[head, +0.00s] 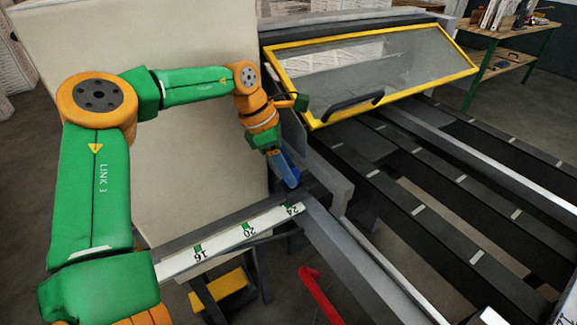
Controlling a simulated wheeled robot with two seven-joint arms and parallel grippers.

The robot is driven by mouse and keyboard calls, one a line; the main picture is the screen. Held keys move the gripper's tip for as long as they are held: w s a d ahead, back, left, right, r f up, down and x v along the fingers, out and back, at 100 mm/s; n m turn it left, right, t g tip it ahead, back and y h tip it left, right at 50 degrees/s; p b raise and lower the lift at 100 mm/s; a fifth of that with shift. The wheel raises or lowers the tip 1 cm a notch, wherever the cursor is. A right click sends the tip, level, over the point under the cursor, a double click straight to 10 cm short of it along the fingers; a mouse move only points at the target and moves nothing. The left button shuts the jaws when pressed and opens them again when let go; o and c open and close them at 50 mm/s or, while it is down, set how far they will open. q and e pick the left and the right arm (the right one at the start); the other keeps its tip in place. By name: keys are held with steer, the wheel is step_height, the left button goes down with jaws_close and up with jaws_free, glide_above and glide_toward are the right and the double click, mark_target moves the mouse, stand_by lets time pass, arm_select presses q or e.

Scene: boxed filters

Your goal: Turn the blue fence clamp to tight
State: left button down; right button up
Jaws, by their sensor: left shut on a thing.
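The blue fence clamp (294,173) sits at the end of the fence rail, just beyond the 24 mark of the white scale (222,241). Only a little of its blue shows, and the gripper covers the rest. My left gripper (286,176) points down at the clamp and is shut on it. The clamp's exact turn angle cannot be told from this view. My right gripper is not in view.
A clear guard with a yellow frame (292,66) and black handle (353,103) stands close right of my left wrist. A large pale panel (195,150) is behind my arm. Dark slatted rails (420,215) extend right. A red bar (320,297) is low in front.

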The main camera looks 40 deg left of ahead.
arm_select(q)
steer(key=c, duration=0.7)
jaws_free()
steer(key=shift+r, duration=0.1)
steer(key=v, duration=0.7)
